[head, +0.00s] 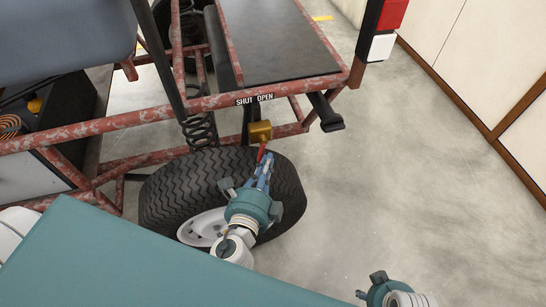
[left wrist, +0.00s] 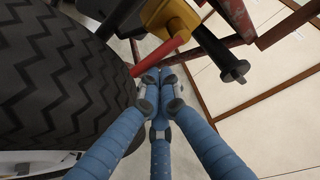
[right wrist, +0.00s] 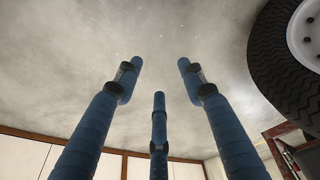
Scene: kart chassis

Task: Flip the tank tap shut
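The tank tap has a brass-yellow body (head: 260,131) under the red frame rail, below a "SHUT OPEN" label (head: 254,99). Its red lever (head: 262,152) hangs down from the body. In the left wrist view the tap body (left wrist: 174,18) is at the top and the lever (left wrist: 158,55) slants down to the left. My left gripper (head: 265,160) is at the lever's lower end. Its blue fingers (left wrist: 158,82) are drawn together just below the lever; whether they touch it is unclear. My right gripper (right wrist: 158,78) is open and empty, low at the right in the head view (head: 372,290).
A black tyre (head: 170,190) stands close on the left of my left gripper. A black peg-like part (head: 327,112) sticks out right of the tap. A coil spring (head: 200,130) is left of it. The floor (head: 430,170) to the right is clear.

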